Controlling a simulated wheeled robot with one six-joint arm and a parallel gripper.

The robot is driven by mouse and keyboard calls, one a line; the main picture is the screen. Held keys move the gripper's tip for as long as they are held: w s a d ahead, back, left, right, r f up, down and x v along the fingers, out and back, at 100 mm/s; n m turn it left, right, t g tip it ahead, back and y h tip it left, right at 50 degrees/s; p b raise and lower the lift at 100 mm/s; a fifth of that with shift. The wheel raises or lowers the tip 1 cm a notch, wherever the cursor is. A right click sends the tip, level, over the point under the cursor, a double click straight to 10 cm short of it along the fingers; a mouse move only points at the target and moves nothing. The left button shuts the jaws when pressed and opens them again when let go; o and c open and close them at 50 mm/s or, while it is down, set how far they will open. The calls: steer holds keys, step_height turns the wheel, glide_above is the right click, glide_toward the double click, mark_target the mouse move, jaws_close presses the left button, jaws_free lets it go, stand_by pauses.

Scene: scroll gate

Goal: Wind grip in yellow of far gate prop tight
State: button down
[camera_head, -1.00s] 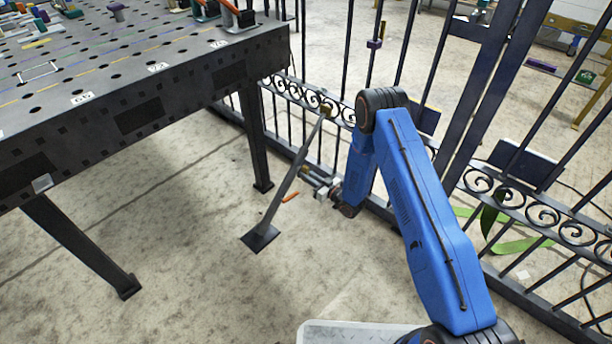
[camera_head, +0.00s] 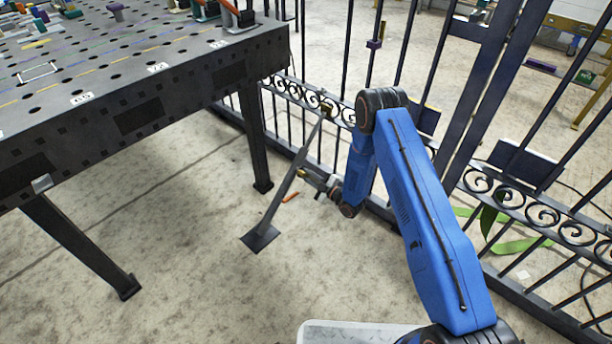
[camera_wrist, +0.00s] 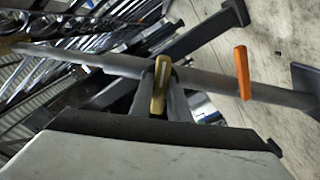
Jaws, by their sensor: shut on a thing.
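The far gate prop (camera_head: 279,203) is a grey strut. It slants from the scroll band of the gate (camera_head: 345,112) down to a square foot plate (camera_head: 261,238) on the floor. Its yellow grip (camera_head: 302,174) sits partway along the strut. In the wrist view the yellow grip (camera_wrist: 160,86) stands between the two fingers of my gripper (camera_wrist: 166,96), in front of the strut (camera_wrist: 205,80). My gripper (camera_head: 308,176) is shut on it. The fingers partly hide the grip's lower end. An orange bar (camera_wrist: 243,72) crosses in front of the strut nearer the foot plate.
A dark perforated table (camera_head: 130,90) stands at left, its legs near the prop. The iron gate runs behind my arm. A green strap (camera_head: 515,245) lies by the gate at right. The floor left of the foot plate is clear.

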steer(key=n, duration=0.6)
steer(key=shift+s, duration=0.1)
stand_by(0.5)
steer(key=c, duration=1.7)
jaws_free()
steer(key=v, duration=1.7)
steer(key=shift+s+d+f, duration=0.1)
steer(key=shift+d, duration=0.05)
steer(key=shift+o, duration=0.7)
